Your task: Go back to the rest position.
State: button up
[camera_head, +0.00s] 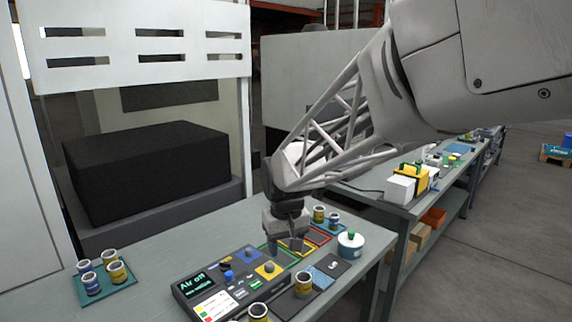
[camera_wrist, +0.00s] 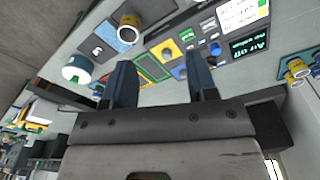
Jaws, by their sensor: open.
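My gripper (camera_head: 290,243) hangs low over the back right of the control panel (camera_head: 183,290) on the grey table. In the wrist view its two dark fingers (camera_wrist: 164,85) are spread apart with nothing between them. Beyond them lie a green-outlined area and a yellow square on the panel. In the head view the gripper hides part of the coloured outlines on the panel. Whether the fingertips touch anything there I cannot tell.
Several cups stand on a teal mat (camera_head: 123,293) at the left, and more on a mat behind the gripper. A machine with a black block (camera_head: 145,170) is behind.

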jog(key=s+d+m, duration=0.2)
jog(key=s+d, duration=0.7)
jog(key=s, duration=0.4)
jog(key=s+d+r+m+t, duration=0.1)
jog(key=s+d+m, duration=0.1)
jog(key=s+d, duration=0.7)
jog(key=shift+s+d+r+t, duration=0.3)
jog(key=shift+s+d, duration=0.05)
jog(key=shift+s, duration=1.95)
